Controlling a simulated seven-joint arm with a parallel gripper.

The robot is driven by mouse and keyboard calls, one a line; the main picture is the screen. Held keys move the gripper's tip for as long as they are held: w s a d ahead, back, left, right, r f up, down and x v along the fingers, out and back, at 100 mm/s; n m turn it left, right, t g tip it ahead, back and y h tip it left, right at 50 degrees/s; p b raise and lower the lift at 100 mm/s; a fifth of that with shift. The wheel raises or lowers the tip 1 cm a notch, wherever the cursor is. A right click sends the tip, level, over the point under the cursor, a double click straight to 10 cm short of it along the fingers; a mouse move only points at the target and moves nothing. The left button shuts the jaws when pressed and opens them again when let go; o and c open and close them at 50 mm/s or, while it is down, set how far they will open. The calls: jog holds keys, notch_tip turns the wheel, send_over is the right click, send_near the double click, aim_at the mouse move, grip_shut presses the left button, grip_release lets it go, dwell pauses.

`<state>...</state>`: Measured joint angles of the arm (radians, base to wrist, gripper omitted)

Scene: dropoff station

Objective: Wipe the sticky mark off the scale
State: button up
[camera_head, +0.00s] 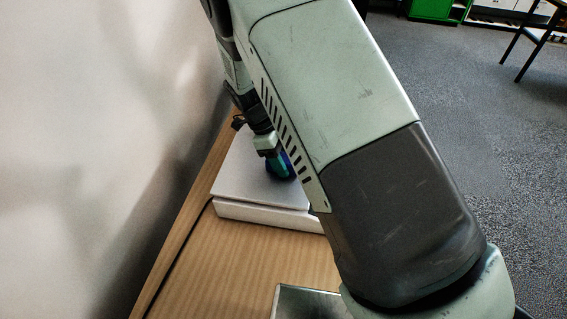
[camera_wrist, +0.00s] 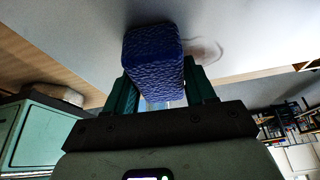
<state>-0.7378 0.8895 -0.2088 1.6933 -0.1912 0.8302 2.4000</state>
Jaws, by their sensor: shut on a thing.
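The white scale (camera_head: 240,183) lies on the wooden table, partly hidden behind my arm in the head view. Its pale top (camera_wrist: 245,25) fills the upper part of the wrist view. A faint ring-shaped sticky mark (camera_wrist: 211,49) shows on it, just right of the sponge; the sponge may hide part of it. My gripper (camera_wrist: 160,88) is shut on a blue textured sponge (camera_wrist: 153,55), with a teal finger on each side. In the head view my gripper (camera_head: 276,163) is low over the scale, pointing down. I cannot tell whether the sponge touches the surface.
A metallic-edged flat thing (camera_head: 300,300) lies at the near edge. A green cabinet (camera_head: 437,9) and dark-framed furniture (camera_head: 532,40) stand far off.

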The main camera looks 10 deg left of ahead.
jog(key=shift+w, duration=0.85)
jog(key=shift+w+f, duration=0.1)
jog(key=shift+w, duration=3.1)
jog(key=shift+s, duration=5.5)
notch_tip(320, 180, up, 8)
jog(key=shift+w, duration=0.15)
jog(key=shift+d, duration=0.15)
